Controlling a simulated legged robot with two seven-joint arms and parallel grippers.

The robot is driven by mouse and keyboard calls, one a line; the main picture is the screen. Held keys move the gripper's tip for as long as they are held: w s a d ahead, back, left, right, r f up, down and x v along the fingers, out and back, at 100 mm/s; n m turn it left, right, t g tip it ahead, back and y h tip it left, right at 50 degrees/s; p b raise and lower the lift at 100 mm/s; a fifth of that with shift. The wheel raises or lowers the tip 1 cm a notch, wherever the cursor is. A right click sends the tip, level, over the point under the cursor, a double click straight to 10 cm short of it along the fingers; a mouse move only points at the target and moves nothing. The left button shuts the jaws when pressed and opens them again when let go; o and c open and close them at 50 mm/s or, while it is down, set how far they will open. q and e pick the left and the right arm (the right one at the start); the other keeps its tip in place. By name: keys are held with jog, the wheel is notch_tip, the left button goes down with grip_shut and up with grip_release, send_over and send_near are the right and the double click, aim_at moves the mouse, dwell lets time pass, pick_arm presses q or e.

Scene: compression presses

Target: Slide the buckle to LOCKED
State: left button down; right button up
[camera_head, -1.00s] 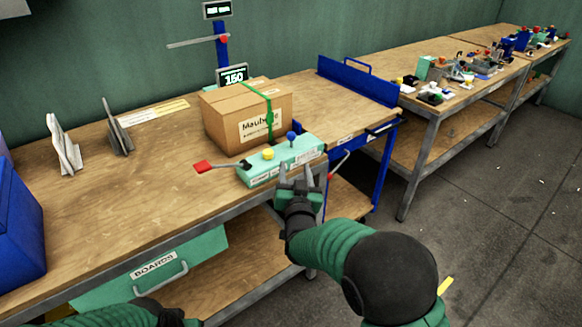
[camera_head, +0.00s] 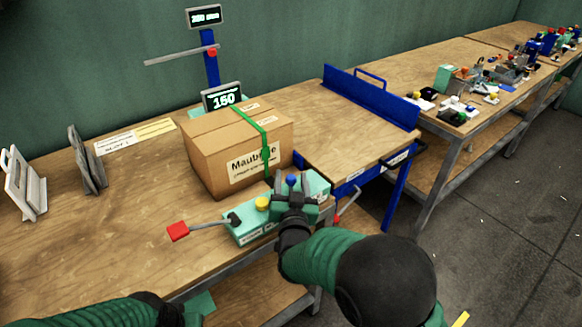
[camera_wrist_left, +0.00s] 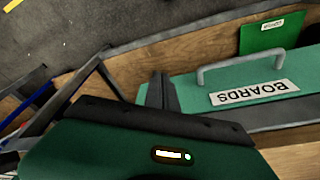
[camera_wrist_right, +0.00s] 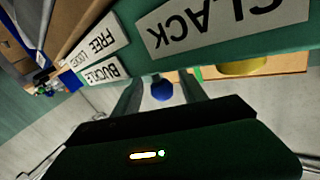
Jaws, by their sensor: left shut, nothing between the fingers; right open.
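The blue knob (camera_head: 291,180) stands on the teal device (camera_head: 252,229) at the table's front edge. My right gripper (camera_head: 293,188) is open, with its fingers on either side of the knob; contact is not clear. In the right wrist view the knob (camera_wrist_right: 162,90) shows between the fingertips (camera_wrist_right: 161,88). Labels BUCKLE (camera_wrist_right: 101,74), FREE (camera_wrist_right: 102,42) and SLACK are on the device; a LOCKED label is small and hard to read. My left gripper (camera_wrist_left: 161,92) is shut and empty, seen near the BOARDS drawer in the left wrist view.
A strapped cardboard box (camera_head: 230,165) stands behind the device. A yellow knob (camera_head: 262,203) and a red-ended lever (camera_head: 178,231) are left of the blue knob. A blue guard (camera_head: 365,105) is at right. Grey metal stands (camera_head: 88,165) are at left.

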jog(key=shift+s+a+r, duration=0.1)
jog(key=shift+s+r, duration=0.1)
jog(key=shift+r, duration=0.05)
jog(key=shift+w+f, duration=0.1)
grip_shut()
dwell(1.2)
